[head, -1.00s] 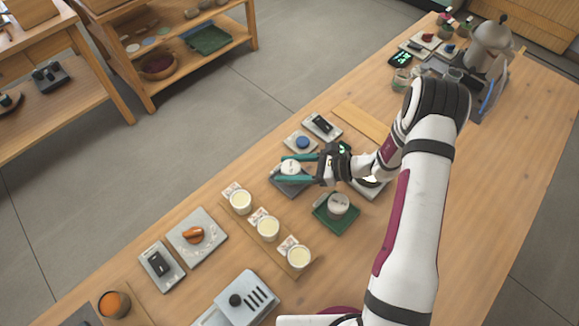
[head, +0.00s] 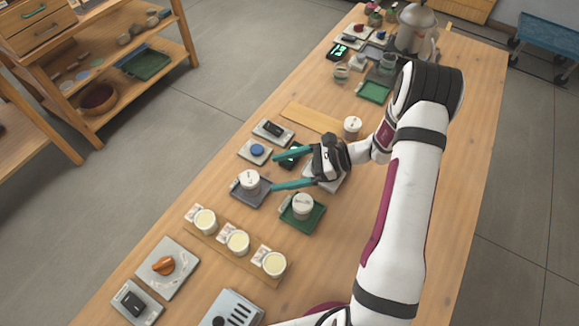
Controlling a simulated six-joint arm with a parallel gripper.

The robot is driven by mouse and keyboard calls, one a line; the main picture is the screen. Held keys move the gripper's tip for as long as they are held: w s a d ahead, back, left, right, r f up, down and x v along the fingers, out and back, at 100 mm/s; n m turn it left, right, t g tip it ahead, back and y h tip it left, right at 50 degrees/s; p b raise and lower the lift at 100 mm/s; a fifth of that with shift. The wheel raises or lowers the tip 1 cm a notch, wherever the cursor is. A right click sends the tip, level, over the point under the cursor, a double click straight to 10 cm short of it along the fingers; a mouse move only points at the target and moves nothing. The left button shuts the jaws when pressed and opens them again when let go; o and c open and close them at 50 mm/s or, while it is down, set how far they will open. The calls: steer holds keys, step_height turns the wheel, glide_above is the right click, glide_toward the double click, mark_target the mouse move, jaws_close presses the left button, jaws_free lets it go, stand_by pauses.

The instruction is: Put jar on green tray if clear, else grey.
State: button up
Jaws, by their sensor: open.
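A white-lidded jar (head: 249,180) stands upright on the small grey tray (head: 262,200). Another white-lidded jar (head: 303,205) stands on the near green tray (head: 303,227). A third white-lidded jar (head: 352,127) stands farther back, beside my wrist. My gripper (head: 274,171) is open and empty, its two teal fingers spread and pointing left. The fingertips are above and to the right of the jar on the grey tray, apart from it as far as I can see.
Several cream-filled cups (head: 238,242) stand on a wooden strip in front. A blue button (head: 257,150) and a black switch (head: 272,129) sit to the left. A second green tray (head: 374,92) lies bare near the silver distiller (head: 413,35). The table's right side is clear.

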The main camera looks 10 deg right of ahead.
steer(key=s+a+r+n+g+h, duration=0.2)
steer(key=s+r+n+g+h, duration=0.1)
steer(key=s+r+n, duration=0.3)
steer(key=s+a+r+n+g+h, duration=0.2)
steer(key=s+a+r+n, duration=0.1)
steer(key=s+r, duration=0.45)
steer(key=s+d+r+n+t+h, duration=0.1)
steer(key=s+d+r+n+h, duration=0.1)
steer(key=s+n+h, duration=0.4)
steer(key=s, duration=0.5)
steer(key=shift+s+d+t, duration=0.2)
steer(key=shift+d+t, duration=0.2)
steer(key=shift+r, duration=0.1)
